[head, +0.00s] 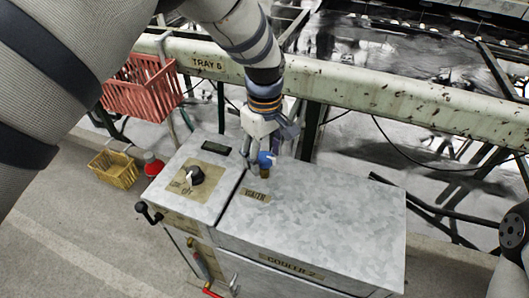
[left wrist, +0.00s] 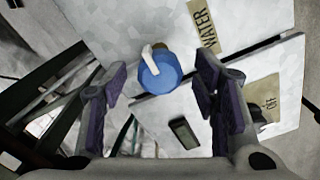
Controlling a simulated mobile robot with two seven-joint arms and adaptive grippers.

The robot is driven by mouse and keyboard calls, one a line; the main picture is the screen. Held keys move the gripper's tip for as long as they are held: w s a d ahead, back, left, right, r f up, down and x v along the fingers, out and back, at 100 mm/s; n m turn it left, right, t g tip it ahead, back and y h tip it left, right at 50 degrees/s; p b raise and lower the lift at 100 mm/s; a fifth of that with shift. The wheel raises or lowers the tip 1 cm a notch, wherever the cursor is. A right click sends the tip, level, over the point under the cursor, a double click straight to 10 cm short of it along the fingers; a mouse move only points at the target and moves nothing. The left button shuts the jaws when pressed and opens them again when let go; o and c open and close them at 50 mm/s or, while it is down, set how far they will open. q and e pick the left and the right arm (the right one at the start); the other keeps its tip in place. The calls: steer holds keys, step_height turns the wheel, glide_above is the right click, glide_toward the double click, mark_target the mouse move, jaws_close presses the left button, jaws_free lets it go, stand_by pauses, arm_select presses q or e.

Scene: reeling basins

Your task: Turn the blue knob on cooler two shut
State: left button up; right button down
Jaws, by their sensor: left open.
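Cooler two (head: 330,215) is a galvanized metal box with a "COOLER 2" label on its front and a "WATER" label on its top. The blue knob (head: 265,157) stands on a brass fitting near the top's back edge, behind the "WATER" label. My left gripper (head: 268,143) points down over the knob and partly hides it. In the left wrist view the blue knob (left wrist: 160,74), with a pale lever-like piece on it, appears between the two open purple-padded fingers, apart from both. I cannot tell how far above it the fingertips are. My right gripper is out of view.
Left of the knob, the control panel has a black dial (head: 194,175) and a small dark display (head: 215,147). A rusty pale beam (head: 380,90) marked "TRAY 6" runs behind the cooler. A red basket (head: 142,88) and a yellow basket (head: 114,170) are at left.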

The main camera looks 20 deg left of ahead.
arm_select(q)
steer(key=c, duration=1.2)
steer(key=shift+o, duration=0.2)
steer(key=shift+m, duration=0.4)
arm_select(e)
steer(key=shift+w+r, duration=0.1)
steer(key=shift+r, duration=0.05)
arm_select(q)
steer(key=m+p, duration=0.1)
steer(key=m, duration=0.2)
steer(key=shift+r, duration=0.1)
steer(key=m+p, duration=0.1)
steer(key=m, duration=1.2)
steer(key=shift+m, duration=0.4)
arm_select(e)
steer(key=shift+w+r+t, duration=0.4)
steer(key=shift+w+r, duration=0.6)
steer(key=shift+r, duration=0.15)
arm_select(q)
steer(key=shift+m, duration=0.3)
